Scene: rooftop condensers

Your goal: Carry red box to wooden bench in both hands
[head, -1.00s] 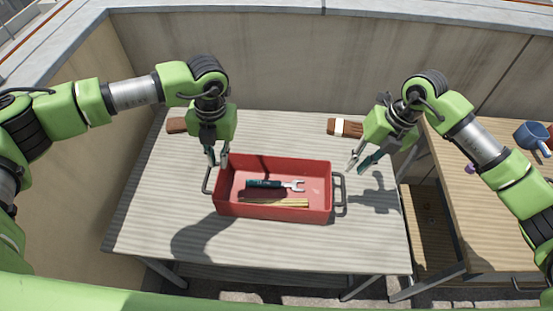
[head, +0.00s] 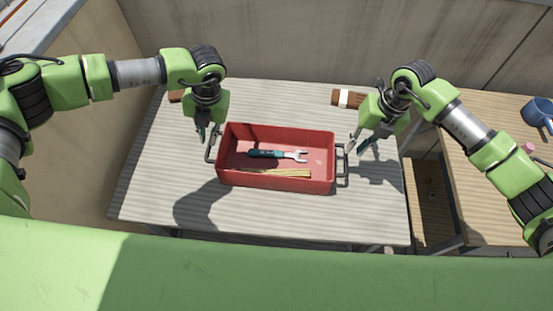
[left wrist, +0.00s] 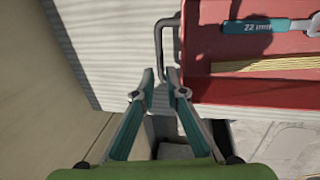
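The red box (head: 276,185) sits on a pale slatted table (head: 150,190), with a handle at each end. A teal-handled wrench (head: 277,154) and several thin yellowish sticks (head: 275,173) lie in it. My left gripper (head: 206,134) is open and empty at the box's left handle (head: 210,148). In the left wrist view, the fingertips (left wrist: 160,76) are apart near the lower end of that handle (left wrist: 163,48); I cannot tell whether they touch it. My right gripper (head: 358,149) is open and empty close to the right handle (head: 343,162). The wooden bench (head: 485,205) stands at the right.
A brown object with a white band (head: 346,98) lies behind the box, near my right gripper. Another brown piece (head: 175,96) is at the back left. A wall closes off the back.

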